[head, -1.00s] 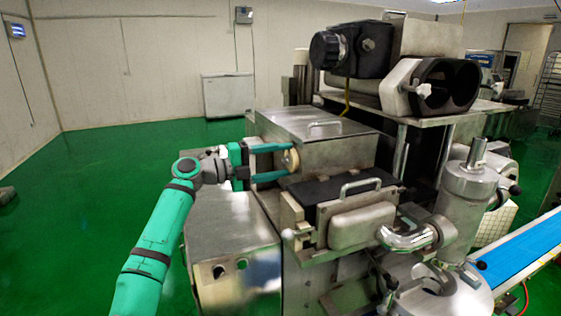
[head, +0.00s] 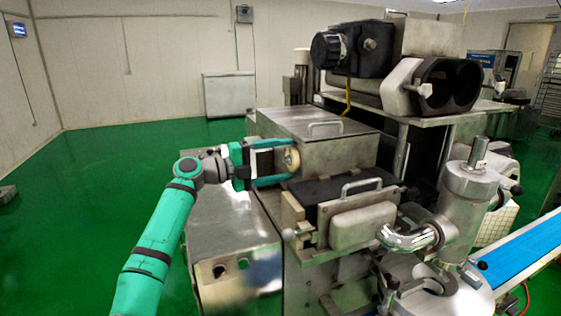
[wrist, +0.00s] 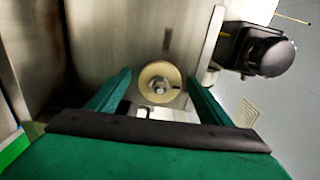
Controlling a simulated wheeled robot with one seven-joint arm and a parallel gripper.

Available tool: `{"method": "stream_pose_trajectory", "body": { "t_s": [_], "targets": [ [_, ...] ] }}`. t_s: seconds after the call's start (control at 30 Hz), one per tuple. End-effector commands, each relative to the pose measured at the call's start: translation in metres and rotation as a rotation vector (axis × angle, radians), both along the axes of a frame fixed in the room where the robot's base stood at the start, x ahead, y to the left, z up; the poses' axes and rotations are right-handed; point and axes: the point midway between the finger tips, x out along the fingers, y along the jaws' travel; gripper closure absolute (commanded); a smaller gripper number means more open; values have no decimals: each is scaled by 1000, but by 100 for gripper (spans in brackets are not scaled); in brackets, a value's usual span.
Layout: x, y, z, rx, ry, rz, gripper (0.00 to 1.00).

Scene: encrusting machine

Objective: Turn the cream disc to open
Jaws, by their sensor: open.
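The cream disc (head: 291,159) is mounted on the left side face of the steel machine box. In the wrist view the disc (wrist: 159,83) is round, with a metal nut at its centre. My gripper (head: 284,162) is open, with one teal finger above the disc and one below it in the head view. In the wrist view the fingers (wrist: 160,88) stand to the left and right of the disc, with gaps between. I cannot tell whether the fingertips reach past the disc's face.
A steel box top with a handle (head: 325,128) is above the disc. A lower steel cabinet (head: 225,218) lies under my gripper. A black knob (wrist: 268,57) shows at the upper right in the wrist view. Green floor (head: 110,160) is free to the left.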

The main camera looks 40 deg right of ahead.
Motion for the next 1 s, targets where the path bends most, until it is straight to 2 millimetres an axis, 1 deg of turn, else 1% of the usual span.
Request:
{"method": "stream_pose_trajectory", "body": {
  "t_s": [0.17, 0.4, 0.6, 0.7, 0.8, 1.0],
  "targets": [
    [6, 18, 0, -1, 0, 5, 27],
    [18, 63, 0, 0, 1, 9, 27],
    [25, 94, 0, -1, 1, 8, 27],
    [28, 103, 0, -1, 1, 8, 27],
    [29, 108, 0, -1, 1, 8, 27],
    [29, 110, 0, -1, 1, 7, 27]
  ]
}}
